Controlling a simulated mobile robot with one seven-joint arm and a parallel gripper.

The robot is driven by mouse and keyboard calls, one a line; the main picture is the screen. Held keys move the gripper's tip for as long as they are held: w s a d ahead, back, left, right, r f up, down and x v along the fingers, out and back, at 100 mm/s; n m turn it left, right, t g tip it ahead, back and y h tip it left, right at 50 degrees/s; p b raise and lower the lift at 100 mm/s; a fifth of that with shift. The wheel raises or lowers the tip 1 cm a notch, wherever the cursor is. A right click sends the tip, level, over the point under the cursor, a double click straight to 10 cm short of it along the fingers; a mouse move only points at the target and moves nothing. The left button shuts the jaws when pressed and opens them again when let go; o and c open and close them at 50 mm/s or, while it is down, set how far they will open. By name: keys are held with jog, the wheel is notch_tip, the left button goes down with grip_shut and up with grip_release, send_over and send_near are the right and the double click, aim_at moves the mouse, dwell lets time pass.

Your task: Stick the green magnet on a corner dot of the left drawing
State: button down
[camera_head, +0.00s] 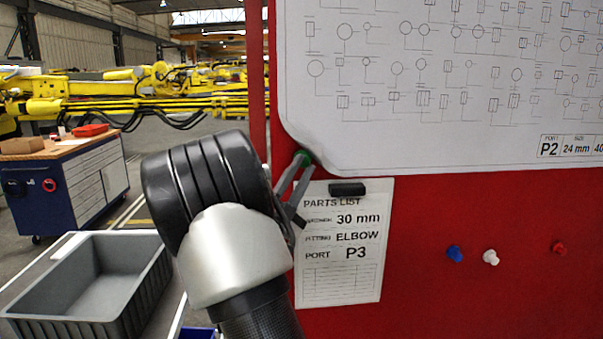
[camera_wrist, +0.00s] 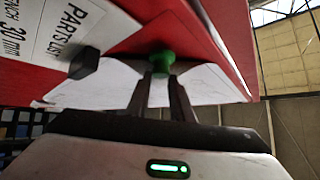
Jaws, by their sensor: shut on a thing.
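The green magnet (camera_head: 303,154) is at the tips of my gripper (camera_head: 299,163), by the lower left corner of the drawing (camera_head: 420,125) on the red board. In the wrist view, my gripper (camera_wrist: 160,78) is shut on the green magnet (camera_wrist: 161,61), whose head shows beyond the fingertips. The drawing's lower left corner is curled, and its white edge lies behind and around the magnet in the wrist view. I cannot tell whether the magnet touches the paper or the board. No corner dot can be made out.
A parts list sheet (camera_head: 337,270) hangs below the drawing under a black magnet (camera_head: 347,189). Blue (camera_head: 455,254), white (camera_head: 491,257) and red (camera_head: 559,248) magnets sit on the red board (camera_head: 430,305) at right. A grey bin (camera_head: 140,290) and a blue cabinet (camera_head: 75,195) stand at left.

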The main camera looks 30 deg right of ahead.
jog(key=shift+w+d, duration=0.1)
jog(key=shift+w, duration=0.15)
jog(key=shift+g, duration=0.3)
jog(key=shift+s, duration=0.1)
dwell(0.3)
jog(key=shift+w, duration=0.2)
dwell(0.4)
dwell(0.7)
jog(key=c, duration=1.5)
grip_release()
